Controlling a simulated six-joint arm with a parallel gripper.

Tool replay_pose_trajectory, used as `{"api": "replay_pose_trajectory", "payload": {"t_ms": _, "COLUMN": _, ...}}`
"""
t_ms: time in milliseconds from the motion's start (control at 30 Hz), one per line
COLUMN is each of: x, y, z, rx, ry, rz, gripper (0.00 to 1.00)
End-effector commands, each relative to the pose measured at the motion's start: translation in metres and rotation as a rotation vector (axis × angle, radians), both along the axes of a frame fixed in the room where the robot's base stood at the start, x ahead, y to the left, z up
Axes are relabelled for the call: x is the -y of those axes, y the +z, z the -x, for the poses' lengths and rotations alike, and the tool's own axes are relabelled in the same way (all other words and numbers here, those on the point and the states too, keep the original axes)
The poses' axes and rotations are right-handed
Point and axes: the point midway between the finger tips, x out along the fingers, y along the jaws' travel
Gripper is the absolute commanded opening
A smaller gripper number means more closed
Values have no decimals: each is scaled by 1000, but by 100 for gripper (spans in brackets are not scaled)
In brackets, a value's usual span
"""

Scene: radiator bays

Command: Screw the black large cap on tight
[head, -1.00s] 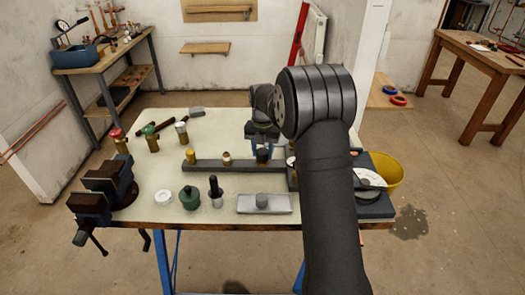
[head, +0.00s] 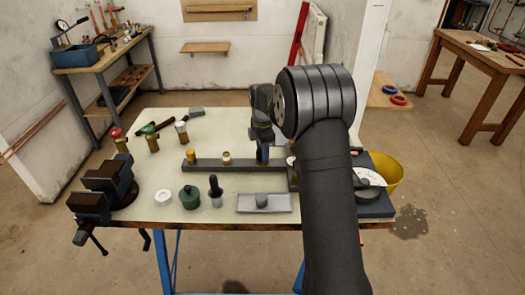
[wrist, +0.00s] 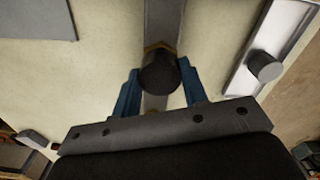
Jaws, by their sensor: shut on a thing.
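The black large cap (wrist: 158,74) is a dark cylinder in the middle of the wrist view, with a brass rim showing just behind it. It sits over a brass fitting on the grey rail (head: 220,167), but how far it is threaded on cannot be seen. My gripper (wrist: 160,82) has a blue finger on each side of the cap and is shut on it. In the head view my gripper (head: 263,153) points down over the right part of the rail, and its fingers mostly hide the cap.
Two other brass fittings (head: 191,155) (head: 226,158) stand on the rail to the left. A vise (head: 105,185) is at left, a yellow bucket (head: 391,178) at right.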

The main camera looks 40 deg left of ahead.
Motion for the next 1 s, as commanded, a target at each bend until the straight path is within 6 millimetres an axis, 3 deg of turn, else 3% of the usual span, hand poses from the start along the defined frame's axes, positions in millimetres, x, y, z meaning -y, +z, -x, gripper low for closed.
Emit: {"api": "replay_pose_trajectory", "payload": {"t_ms": 1000, "x": 0, "y": -1, "z": 0, "rx": 0, "ry": -1156, "rz": 0, "gripper": 10}}
